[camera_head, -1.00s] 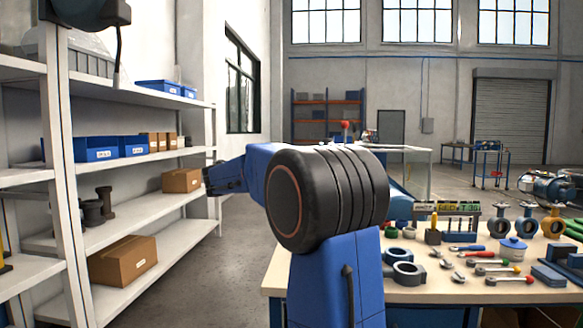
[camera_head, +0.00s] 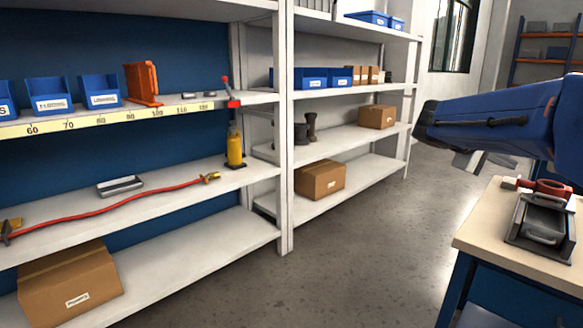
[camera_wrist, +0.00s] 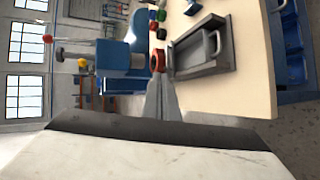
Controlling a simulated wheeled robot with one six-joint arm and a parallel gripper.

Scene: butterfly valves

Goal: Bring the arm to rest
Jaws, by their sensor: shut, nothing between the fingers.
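My arm reaches in from the right edge of the head view, over the near end of a workbench (camera_head: 485,225). Its blue link ends in a dark part, with pale grey pieces showing beneath it. In the wrist view my gripper (camera_wrist: 163,80) shows as two grey fingers close together, shut with nothing held. The wrist view is turned on its side. A dark tray (camera_wrist: 222,66) on the bench top appears beyond the fingers, and a red ring-shaped part (camera_wrist: 158,60) shows near the fingertips. I cannot tell whether the fingers touch anything.
White shelves (camera_head: 285,180) fill the left and middle. They hold blue bins (camera_head: 53,95), cardboard boxes (camera_head: 70,285), a red hose (camera_head: 110,202) and a yellow bottle (camera_head: 235,148). The dark tray (camera_head: 540,222) sits near the bench edge. Grey floor (camera_head: 385,240) between shelves and bench is clear.

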